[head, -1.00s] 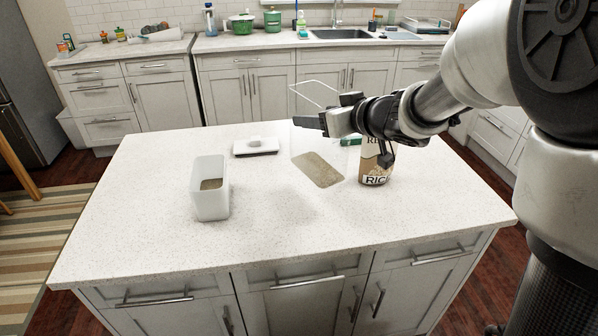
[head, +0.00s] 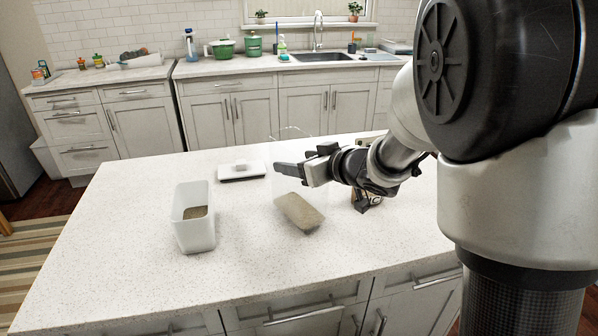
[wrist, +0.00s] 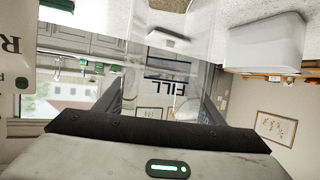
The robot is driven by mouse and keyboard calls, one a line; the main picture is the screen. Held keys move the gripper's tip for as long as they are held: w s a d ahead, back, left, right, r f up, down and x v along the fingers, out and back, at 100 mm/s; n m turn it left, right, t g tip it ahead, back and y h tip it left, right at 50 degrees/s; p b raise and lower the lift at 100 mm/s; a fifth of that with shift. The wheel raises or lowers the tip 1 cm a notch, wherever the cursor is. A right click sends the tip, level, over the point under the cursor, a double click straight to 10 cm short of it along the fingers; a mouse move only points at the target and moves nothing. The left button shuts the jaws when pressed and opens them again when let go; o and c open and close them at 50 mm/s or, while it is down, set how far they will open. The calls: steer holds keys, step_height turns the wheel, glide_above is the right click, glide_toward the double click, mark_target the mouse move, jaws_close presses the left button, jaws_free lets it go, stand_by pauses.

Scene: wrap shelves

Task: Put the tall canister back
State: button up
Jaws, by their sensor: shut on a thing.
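The tall canister (head: 290,150) is clear and see-through, with a layer of brown grain (head: 299,212) at its bottom. My gripper (head: 291,172) is shut on the canister's upper part, over the middle of the island counter. Whether the canister's base touches the counter is hard to tell. In the wrist view, the clear canister (wrist: 166,60) stands between the dark fingers, with a FILL mark showing upside down. Its far edges are faint.
An open white container (head: 193,230) holding grain stands on the counter (head: 130,240) to the left. A flat white scale (head: 242,172) lies behind. The rice package, mostly hidden by my arm, stands right of the canister; its label shows in the wrist view (wrist: 12,60). The front left counter is clear.

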steer(key=shift+f, duration=0.7)
steer(key=shift+f, duration=0.15)
steer(key=o, duration=2)
steer(key=shift+f, duration=0.1)
